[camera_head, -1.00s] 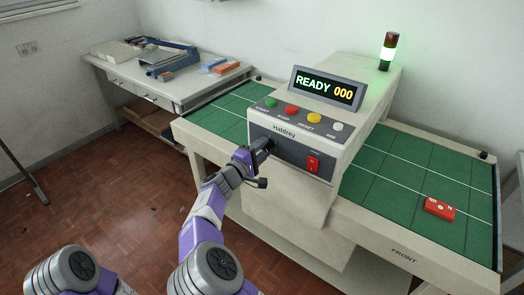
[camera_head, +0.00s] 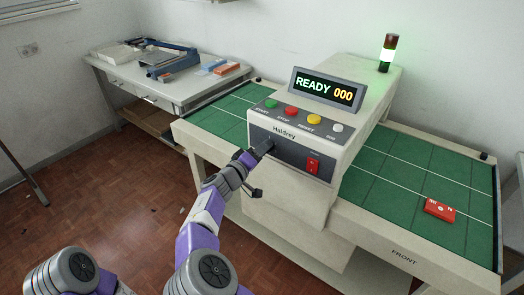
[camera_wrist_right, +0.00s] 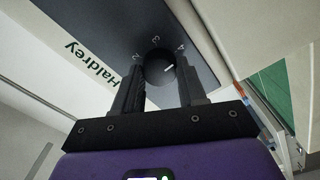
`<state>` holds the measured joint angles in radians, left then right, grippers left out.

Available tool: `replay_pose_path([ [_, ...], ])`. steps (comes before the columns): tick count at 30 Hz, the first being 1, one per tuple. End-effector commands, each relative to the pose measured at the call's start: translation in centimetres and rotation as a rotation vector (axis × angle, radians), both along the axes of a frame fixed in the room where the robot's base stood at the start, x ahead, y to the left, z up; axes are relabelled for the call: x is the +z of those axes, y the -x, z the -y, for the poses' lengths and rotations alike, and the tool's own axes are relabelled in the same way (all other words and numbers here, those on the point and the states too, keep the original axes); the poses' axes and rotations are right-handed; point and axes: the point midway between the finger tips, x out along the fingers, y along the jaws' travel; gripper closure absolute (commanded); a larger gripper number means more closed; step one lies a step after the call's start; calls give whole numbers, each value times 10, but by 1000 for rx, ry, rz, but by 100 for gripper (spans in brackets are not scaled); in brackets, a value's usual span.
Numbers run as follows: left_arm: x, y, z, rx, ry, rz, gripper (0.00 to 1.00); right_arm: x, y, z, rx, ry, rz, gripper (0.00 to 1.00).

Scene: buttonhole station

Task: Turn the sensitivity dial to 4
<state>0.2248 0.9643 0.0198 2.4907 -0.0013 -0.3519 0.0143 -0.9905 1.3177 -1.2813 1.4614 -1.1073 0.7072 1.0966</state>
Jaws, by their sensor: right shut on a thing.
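The sensitivity dial (camera_wrist_right: 157,66) is a dark round knob on the machine's grey front panel (camera_wrist_right: 110,32). In the right wrist view it sits between the fingers of my right gripper (camera_wrist_right: 160,78), which is shut on it. The numbers 2, 3 and 4 show around its far side. The dial's white mark slants up and right, roughly towards the 4; I cannot tell if it lines up exactly. In the head view my right gripper (camera_head: 259,152) reaches the panel's left part and hides the dial. My left gripper is out of view.
Several buttons, including a red one (camera_head: 291,112), line the panel top. The display (camera_head: 325,88) reads READY 000. A red box (camera_head: 440,210) lies on the green table top (camera_head: 385,190).

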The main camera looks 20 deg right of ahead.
Motion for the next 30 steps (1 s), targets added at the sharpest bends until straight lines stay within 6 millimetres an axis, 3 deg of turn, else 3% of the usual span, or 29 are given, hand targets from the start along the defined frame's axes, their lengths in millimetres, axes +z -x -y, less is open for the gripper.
replay_pose_path([
  [14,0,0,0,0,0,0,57,0,0,-1,2,-9,13,90],
  [15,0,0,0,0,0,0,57,1,0,-1,2,-9,13,58],
  [20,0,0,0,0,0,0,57,1,0,-1,2,-9,13,34],
  [30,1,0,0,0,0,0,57,1,2,-4,1,-10,12,34],
])
